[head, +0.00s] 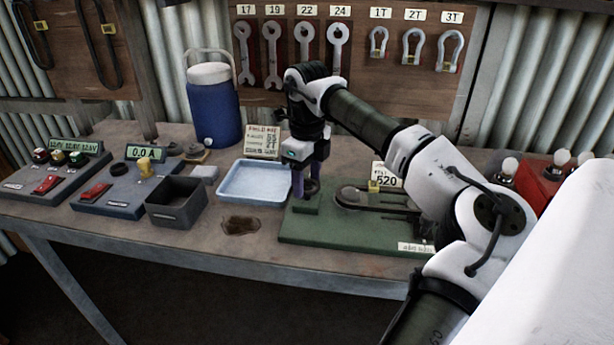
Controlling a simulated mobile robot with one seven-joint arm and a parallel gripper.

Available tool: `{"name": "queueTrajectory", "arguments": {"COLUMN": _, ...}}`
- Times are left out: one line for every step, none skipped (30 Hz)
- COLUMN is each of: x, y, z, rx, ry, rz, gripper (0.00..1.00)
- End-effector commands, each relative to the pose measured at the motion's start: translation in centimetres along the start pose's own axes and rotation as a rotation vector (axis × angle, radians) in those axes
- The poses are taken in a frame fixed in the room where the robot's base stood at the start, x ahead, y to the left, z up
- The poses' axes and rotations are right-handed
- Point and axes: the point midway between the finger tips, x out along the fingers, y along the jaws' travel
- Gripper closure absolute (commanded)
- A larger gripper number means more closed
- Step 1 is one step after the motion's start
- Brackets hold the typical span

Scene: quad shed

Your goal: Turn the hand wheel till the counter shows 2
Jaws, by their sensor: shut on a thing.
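My gripper (305,182) points down at the left end of a green board (300,232) on the bench. Its purple fingers are shut on a small dark round part, which looks like the hand wheel (314,189). The fingers and the wheel's small size hide the exact grip. A dark belt-like loop (358,198) lies to the right on the same board. A white card (387,170) reading about 620 stands behind it, with a small yellow piece (374,187) in front. I cannot make out the counter or its figure; my arm covers part of the board's right side.
A pale blue tray (228,196) and a dark open box (160,218) stand left of the board. A blue jug (213,118) stands behind. Spanners (272,55) and shackles (413,45) hang on the back wall.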

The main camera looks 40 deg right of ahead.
Motion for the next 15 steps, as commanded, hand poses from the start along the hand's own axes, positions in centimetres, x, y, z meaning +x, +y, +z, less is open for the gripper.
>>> {"name": "queueTrajectory", "arguments": {"x": -0.10, "y": -0.03, "z": 0.09, "rx": -0.002, "ry": -0.004, "rz": -0.002, "gripper": 0.71}}
{"name": "queueTrajectory", "arguments": {"x": -0.10, "y": -0.03, "z": 0.09, "rx": -0.003, "ry": -0.004, "rz": -0.002, "gripper": 0.71}}
{"name": "queueTrajectory", "arguments": {"x": -0.10, "y": -0.03, "z": 0.09, "rx": -0.003, "ry": -0.004, "rz": -0.002, "gripper": 0.71}}
{"name": "queueTrajectory", "arguments": {"x": -0.10, "y": -0.03, "z": 0.09, "rx": -0.003, "ry": -0.004, "rz": -0.002, "gripper": 0.71}}
{"name": "queueTrajectory", "arguments": {"x": -0.10, "y": -0.03, "z": 0.10, "rx": -0.003, "ry": -0.004, "rz": -0.002, "gripper": 0.71}}
{"name": "queueTrajectory", "arguments": {"x": -0.10, "y": -0.03, "z": 0.10, "rx": -0.003, "ry": -0.004, "rz": -0.002, "gripper": 0.71}}
{"name": "queueTrajectory", "arguments": {"x": -0.10, "y": -0.03, "z": 0.10, "rx": -0.002, "ry": -0.004, "rz": -0.002, "gripper": 0.71}}
{"name": "queueTrajectory", "arguments": {"x": -0.10, "y": -0.03, "z": 0.10, "rx": -0.002, "ry": -0.004, "rz": -0.002, "gripper": 0.71}}
{"name": "queueTrajectory", "arguments": {"x": -0.10, "y": -0.03, "z": 0.10, "rx": -0.002, "ry": -0.005, "rz": -0.002, "gripper": 0.71}}
{"name": "queueTrajectory", "arguments": {"x": -0.10, "y": -0.03, "z": 0.10, "rx": -0.002, "ry": -0.005, "rz": -0.002, "gripper": 0.71}}
{"name": "queueTrajectory", "arguments": {"x": -0.10, "y": -0.03, "z": 0.10, "rx": -0.002, "ry": -0.005, "rz": -0.002, "gripper": 0.45}}
{"name": "queueTrajectory", "arguments": {"x": -0.10, "y": -0.03, "z": 0.10, "rx": -0.002, "ry": -0.004, "rz": -0.002, "gripper": 0.40}}
{"name": "queueTrajectory", "arguments": {"x": -0.10, "y": -0.03, "z": 0.10, "rx": -0.002, "ry": -0.004, "rz": -0.002, "gripper": 0.36}}
{"name": "queueTrajectory", "arguments": {"x": -0.09, "y": -0.02, "z": 0.09, "rx": -0.002, "ry": -0.004, "rz": -0.002, "gripper": 0.32}}
{"name": "queueTrajectory", "arguments": {"x": -0.08, "y": -0.02, "z": 0.08, "rx": -0.002, "ry": -0.003, "rz": -0.002, "gripper": 0.27}}
